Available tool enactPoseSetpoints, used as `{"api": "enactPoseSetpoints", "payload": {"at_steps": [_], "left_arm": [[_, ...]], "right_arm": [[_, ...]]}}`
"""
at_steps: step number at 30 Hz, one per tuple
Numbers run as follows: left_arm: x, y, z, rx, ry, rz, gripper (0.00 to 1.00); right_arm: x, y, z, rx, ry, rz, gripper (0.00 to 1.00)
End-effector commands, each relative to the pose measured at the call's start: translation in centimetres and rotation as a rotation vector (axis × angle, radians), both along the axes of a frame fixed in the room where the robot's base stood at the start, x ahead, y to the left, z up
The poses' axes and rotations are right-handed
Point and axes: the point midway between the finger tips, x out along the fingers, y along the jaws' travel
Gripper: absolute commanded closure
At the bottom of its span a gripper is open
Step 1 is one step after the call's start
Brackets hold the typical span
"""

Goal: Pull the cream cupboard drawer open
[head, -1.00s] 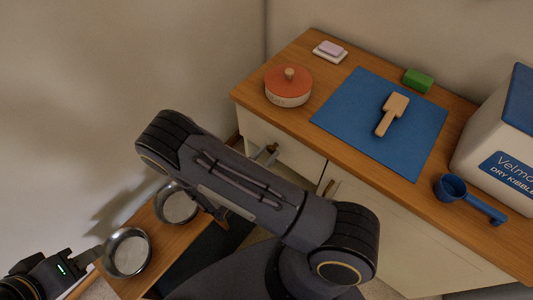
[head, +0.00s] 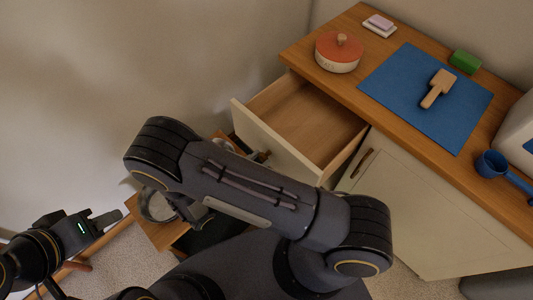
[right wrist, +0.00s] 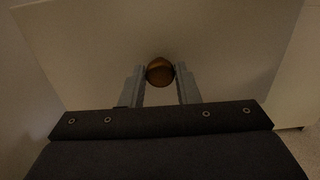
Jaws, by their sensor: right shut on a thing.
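The cream cupboard drawer (head: 272,140) is pulled out from under the wooden worktop, and its bare wooden inside (head: 310,118) shows empty. In the right wrist view its cream front (right wrist: 90,60) fills most of the picture. My right gripper (right wrist: 160,78) is shut on the round brown drawer knob (right wrist: 160,71), one finger on each side. In the head view my right arm hides most of that grip. My left gripper (head: 104,220) is at the lower left, away from the drawer; its finger opening is unclear.
A cupboard door (head: 410,200) is shut. A metal bowl (head: 158,205) stands lower left.

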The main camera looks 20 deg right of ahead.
Motion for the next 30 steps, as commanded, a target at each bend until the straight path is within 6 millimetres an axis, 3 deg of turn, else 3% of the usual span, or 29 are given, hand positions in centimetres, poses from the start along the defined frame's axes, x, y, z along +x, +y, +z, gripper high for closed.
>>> {"api": "enactPoseSetpoints", "payload": {"at_steps": [7,19,20,21,25,30], "left_arm": [[0.0,0.0,-0.4,0.0,0.0,0.0,0.64],[0.0,0.0,-0.4,0.0,0.0,0.0,0.64],[0.0,0.0,-0.4,0.0,0.0,0.0,0.64],[0.0,0.0,-0.4,0.0,0.0,0.0,0.64],[0.0,0.0,-0.4,0.0,0.0,0.0,0.64],[0.0,0.0,-0.4,0.0,0.0,0.0,0.64]], "right_arm": [[-0.9,2.2,0.0,-0.001,0.0,0.0,1.0],[-1.0,2.4,0.1,-0.001,0.0,-0.001,1.0],[-1.0,2.4,0.1,-0.001,0.0,-0.001,0.7],[-1.0,2.4,0.1,-0.001,0.0,-0.001,0.65],[-1.0,2.4,0.0,-0.001,0.0,-0.001,0.5],[-1.0,2.4,0.0,-0.001,0.0,-0.001,0.5]]}}
